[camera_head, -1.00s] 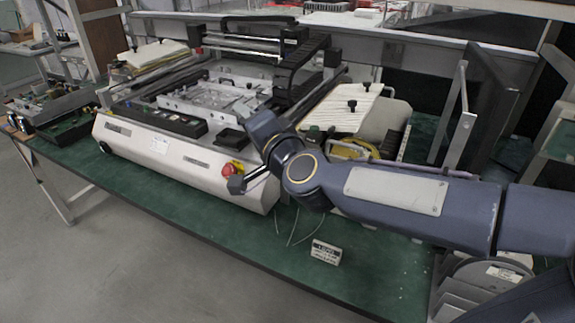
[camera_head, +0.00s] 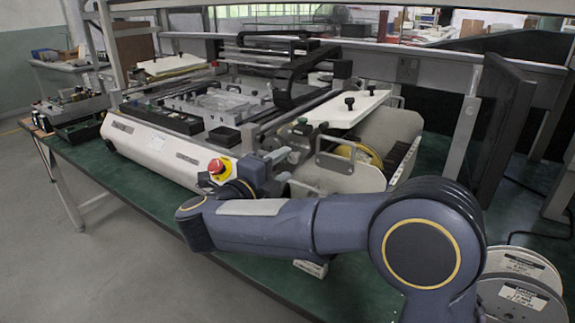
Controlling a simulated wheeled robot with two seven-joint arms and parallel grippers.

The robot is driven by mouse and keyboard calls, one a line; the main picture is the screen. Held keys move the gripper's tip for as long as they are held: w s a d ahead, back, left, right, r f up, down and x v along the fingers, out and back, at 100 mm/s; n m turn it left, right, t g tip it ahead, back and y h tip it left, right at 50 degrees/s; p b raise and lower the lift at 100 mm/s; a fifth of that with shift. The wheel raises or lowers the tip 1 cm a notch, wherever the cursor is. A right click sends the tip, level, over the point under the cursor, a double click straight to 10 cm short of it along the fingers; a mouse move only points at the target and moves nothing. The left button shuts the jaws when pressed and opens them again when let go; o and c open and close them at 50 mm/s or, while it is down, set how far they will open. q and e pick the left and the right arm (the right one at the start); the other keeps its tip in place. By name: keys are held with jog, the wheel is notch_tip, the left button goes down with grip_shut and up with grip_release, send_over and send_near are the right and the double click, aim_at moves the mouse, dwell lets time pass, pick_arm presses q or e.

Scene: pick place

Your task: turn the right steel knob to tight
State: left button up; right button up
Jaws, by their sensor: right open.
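My right arm crosses the front of the head view from the right and bends back toward the machine. My right gripper (camera_head: 287,158) is beyond the wrist, at the right end of the machine. It is small and partly hidden, and its jaws are open. A grey metal knob-like part (camera_head: 301,129) shows just beyond it, under the white plate; I cannot tell whether it is the right steel knob or how tight it is. I cannot tell whether the gripper touches it. My left gripper is not in view.
The white machine (camera_head: 160,150) stands on a green bench (camera_head: 130,185). A red emergency button (camera_head: 217,167) sits at its front corner near my wrist. A white plate (camera_head: 340,108) with black knobs, a yellow cable (camera_head: 362,155) and white reels (camera_head: 520,297) are to the right.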

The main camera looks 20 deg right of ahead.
aim_at(295, 157)
jog(key=shift+x, duration=1.2)
jog(key=c, duration=0.9)
jog(key=m+b, duration=0.2)
jog(key=b, duration=0.1)
jog(key=m+b, duration=0.2)
jog(key=b, duration=0.2)
jog(key=shift+f+m, duration=0.3)
jog(key=shift+f, duration=0.1)
jog(key=shift+c, duration=0.2)
jog(key=shift+r+m+b, duration=0.25)
jog(key=shift+m+b, duration=0.25)
jog(key=shift+b, duration=0.05)
jog(key=shift+r, duration=0.15)
jog(key=o, duration=0.9)
